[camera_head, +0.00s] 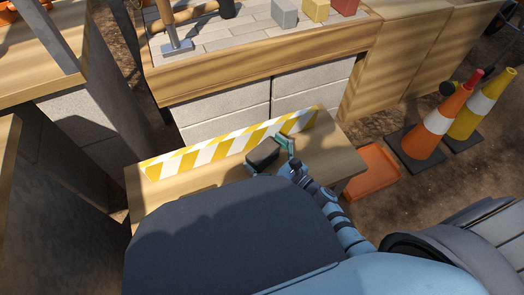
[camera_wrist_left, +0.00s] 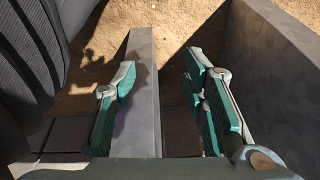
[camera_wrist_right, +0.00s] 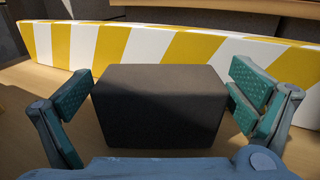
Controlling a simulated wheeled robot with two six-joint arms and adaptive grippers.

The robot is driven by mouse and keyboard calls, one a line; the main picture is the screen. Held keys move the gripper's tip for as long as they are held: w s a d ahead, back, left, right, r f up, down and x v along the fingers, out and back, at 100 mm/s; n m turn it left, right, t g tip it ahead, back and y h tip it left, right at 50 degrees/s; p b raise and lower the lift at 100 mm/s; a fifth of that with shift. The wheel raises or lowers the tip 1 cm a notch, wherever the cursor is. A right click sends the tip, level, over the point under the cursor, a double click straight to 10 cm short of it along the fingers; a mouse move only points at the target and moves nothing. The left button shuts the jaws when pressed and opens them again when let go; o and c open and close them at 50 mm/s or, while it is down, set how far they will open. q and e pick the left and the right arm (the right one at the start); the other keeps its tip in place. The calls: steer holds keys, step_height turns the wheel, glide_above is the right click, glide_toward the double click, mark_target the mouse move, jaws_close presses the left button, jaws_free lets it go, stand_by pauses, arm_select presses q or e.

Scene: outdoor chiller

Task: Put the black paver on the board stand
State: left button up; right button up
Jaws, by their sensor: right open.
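The black paver (camera_wrist_right: 160,110), a dark block, sits on a light wooden top (camera_head: 150,205) in front of a yellow-and-white striped board (camera_head: 235,145). In the head view the paver (camera_head: 263,156) is partly covered by my right gripper (camera_head: 272,151). In the right wrist view my right gripper (camera_wrist_right: 160,92) is open, with one finger on each side of the paver and slight gaps beside it. My left gripper (camera_wrist_left: 160,82) is open, seen only in the left wrist view, with a grey slab edge (camera_wrist_left: 143,60) between its fingers. Which piece is the board stand is not certain.
An orange tray (camera_head: 372,172) lies on the ground right of the wooden top. Orange (camera_head: 436,122) and yellow (camera_head: 485,103) cones stand farther right. A raised bench (camera_head: 260,65) behind holds a hammer (camera_head: 172,30) and grey (camera_head: 284,14), yellow and red blocks.

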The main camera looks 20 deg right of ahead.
steer(key=shift+r, duration=0.15)
steer(key=p+v, duration=0.1)
steer(key=v, duration=1.1)
steer(key=shift+d+p, duration=0.1)
steer(key=shift+p, duration=0.2)
arm_select(q)
steer(key=f, duration=0.2)
steer(key=s+f, duration=0.1)
steer(key=shift+s+a, duration=0.1)
steer(key=shift+a, duration=0.15)
